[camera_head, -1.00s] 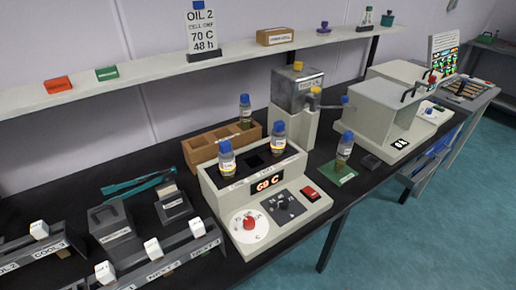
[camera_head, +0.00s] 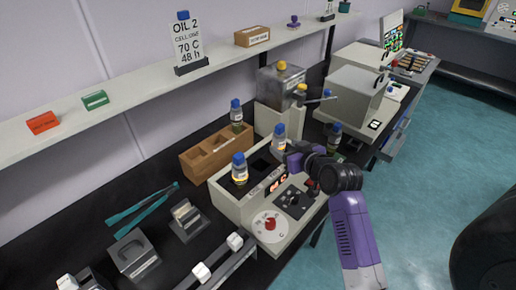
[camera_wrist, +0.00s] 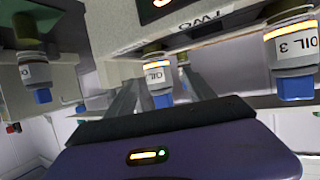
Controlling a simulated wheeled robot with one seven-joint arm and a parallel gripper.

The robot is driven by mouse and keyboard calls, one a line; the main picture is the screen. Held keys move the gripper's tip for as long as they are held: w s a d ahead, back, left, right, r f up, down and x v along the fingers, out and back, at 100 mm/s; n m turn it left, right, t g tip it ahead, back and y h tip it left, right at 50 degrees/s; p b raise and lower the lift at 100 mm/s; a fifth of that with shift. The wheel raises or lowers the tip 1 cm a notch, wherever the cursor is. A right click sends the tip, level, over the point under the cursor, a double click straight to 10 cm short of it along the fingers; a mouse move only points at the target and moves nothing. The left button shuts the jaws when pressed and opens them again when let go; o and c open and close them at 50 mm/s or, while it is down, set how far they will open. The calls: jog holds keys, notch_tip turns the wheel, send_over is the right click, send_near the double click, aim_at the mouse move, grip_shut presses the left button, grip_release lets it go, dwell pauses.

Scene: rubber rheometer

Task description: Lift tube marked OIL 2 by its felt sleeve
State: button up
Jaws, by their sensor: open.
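My gripper (camera_head: 287,155) is at the heated block, beside the blue-capped tube (camera_head: 279,138) in its right-hand well. In the wrist view, which is upside down, this tube (camera_wrist: 158,76) shows between my two open fingers. Its label reads OIL, but the number cannot be read. A pale orange-white band circles it; I cannot tell whether this is the felt sleeve. I see no grip on the tube. A second tube (camera_head: 239,170) stands in the block's left well; the wrist view shows it as the tube marked OIL 3 (camera_wrist: 292,45).
A wooden rack (camera_head: 205,155) behind the block holds another tube (camera_head: 236,114). A further tube (camera_head: 334,135) stands to the right, partly behind my arm. A card (camera_head: 187,48) on the shelf reads OIL 2, 70 C, 48 h. Teal tongs (camera_head: 140,205) lie at left.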

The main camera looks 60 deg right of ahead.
aim_at(275, 138)
jog(key=shift+w+d+r, duration=0.25)
jog(key=shift+w+d, duration=0.05)
jog(key=shift+w, duration=0.05)
jog(key=shift+x, duration=0.85)
jog(key=shift+p+x, duration=0.9)
jog(key=shift+x, duration=2.15)
jog(key=shift+s+d+f, duration=0.1)
grip_shut()
